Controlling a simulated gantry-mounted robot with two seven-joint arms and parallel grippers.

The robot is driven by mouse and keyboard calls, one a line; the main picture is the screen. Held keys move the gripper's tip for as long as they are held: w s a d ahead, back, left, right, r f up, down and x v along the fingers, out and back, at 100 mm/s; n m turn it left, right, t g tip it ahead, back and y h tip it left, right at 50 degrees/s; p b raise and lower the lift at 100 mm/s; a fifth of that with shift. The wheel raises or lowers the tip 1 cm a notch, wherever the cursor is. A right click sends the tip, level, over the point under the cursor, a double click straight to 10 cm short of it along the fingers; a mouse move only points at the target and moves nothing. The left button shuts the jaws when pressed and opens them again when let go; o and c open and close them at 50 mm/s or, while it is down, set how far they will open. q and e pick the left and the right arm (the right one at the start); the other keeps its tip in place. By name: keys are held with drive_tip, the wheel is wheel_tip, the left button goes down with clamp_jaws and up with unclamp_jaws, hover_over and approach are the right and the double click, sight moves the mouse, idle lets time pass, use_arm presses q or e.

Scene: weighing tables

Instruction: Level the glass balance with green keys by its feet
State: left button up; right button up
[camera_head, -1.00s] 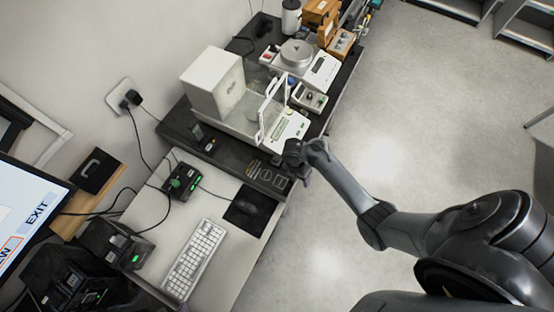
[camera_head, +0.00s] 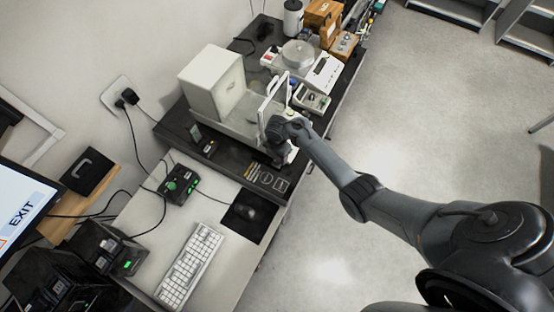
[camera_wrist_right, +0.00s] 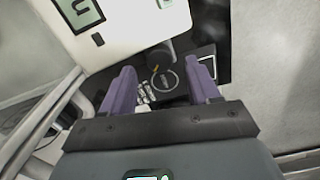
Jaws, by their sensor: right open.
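The glass balance has a pale box-like rear housing (camera_head: 212,82) and clear glass panels in white frames at its front. In the right wrist view its white front (camera_wrist_right: 135,22) shows a green-lit display (camera_wrist_right: 82,12) at the top left. A dark round foot (camera_wrist_right: 160,56) shows under the front edge. My right gripper (camera_wrist_right: 162,90) is open, its two purple fingers on either side of the space below the foot, with nothing held. In the head view the right gripper (camera_head: 277,130) covers much of the balance's front panel and keys. My left gripper is not in view.
A second balance with a round pan (camera_head: 298,52) stands behind, with a small tray (camera_head: 311,98) between. The lower desk holds a keyboard (camera_head: 190,263), a mouse (camera_head: 246,211) and a black device with green lights (camera_head: 178,184). Open floor (camera_head: 400,130) lies to the right.

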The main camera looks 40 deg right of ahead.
sight(277, 161)
drive_tip(key=shift+f, duration=1.4)
drive_tip(key=c, duration=1)
drive_tip(key=shift+d+r+n, duration=0.1)
drive_tip(key=shift+n, duration=0.9)
drive_tip(key=shift+c, duration=0.2)
drive_tip(key=shift+n, duration=1.2)
drive_tip(key=o, duration=1)
drive_tip(key=shift+o, duration=0.2)
